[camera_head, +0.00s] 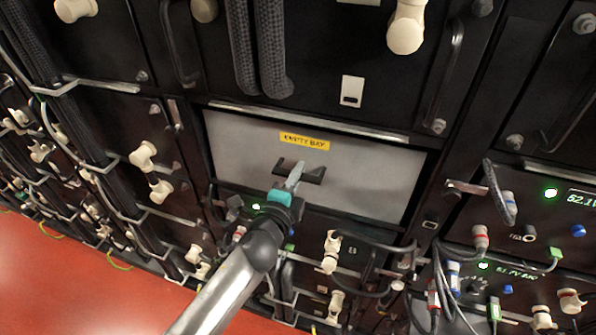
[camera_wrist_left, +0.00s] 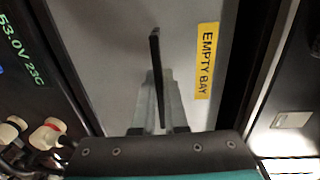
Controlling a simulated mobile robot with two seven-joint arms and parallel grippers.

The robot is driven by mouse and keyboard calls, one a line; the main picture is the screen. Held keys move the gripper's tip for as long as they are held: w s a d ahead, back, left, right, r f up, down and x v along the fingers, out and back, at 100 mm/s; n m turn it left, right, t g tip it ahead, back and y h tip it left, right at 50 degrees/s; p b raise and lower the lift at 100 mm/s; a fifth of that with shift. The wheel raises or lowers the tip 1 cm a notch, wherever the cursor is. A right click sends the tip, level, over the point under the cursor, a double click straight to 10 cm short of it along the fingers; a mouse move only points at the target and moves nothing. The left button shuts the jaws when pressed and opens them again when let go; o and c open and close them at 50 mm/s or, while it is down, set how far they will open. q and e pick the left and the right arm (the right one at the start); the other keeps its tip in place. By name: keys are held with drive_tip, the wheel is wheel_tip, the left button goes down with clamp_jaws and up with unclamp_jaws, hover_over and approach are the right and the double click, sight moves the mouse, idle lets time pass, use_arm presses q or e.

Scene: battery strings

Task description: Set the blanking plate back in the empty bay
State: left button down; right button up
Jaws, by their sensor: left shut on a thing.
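The blanking plate (camera_head: 360,180) is a flat grey panel with a yellow "EMPTY BAY" label and a dark bar handle (camera_head: 314,174). It stands across the bay opening in the rack. I cannot tell whether it is fully flush. My left gripper (camera_head: 294,176) is shut on the handle, near the plate's lower middle. In the left wrist view the plate (camera_wrist_left: 105,60) fills the middle, with its label (camera_wrist_left: 207,60) on the right. The gripper's fingers (camera_wrist_left: 159,95) are closed around the handle there. The empty bay itself is hidden behind the plate. My right gripper is not in view.
Battery modules surround the plate, with cream connectors (camera_head: 143,155), looped cables (camera_head: 440,265) and a lit display (camera_head: 580,198). Thick braided cables (camera_head: 270,50) hang just above the plate. Red floor (camera_head: 70,280) is clear at the lower left.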

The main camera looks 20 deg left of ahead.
use_arm(q)
drive_tip(key=c, duration=0.9)
unclamp_jaws()
drive_tip(key=shift+s+f, duration=0.15)
drive_tip(key=shift+f, duration=0.05)
drive_tip(key=s, duration=0.5)
drive_tip(key=s+r+b, duration=0.1)
drive_tip(key=s, duration=0.4)
drive_tip(key=s+r, duration=0.1)
drive_tip(key=s, duration=0.4)
drive_tip(key=shift+a+b, duration=0.3)
drive_tip(key=shift+b, duration=0.05)
drive_tip(key=shift+f, duration=0.1)
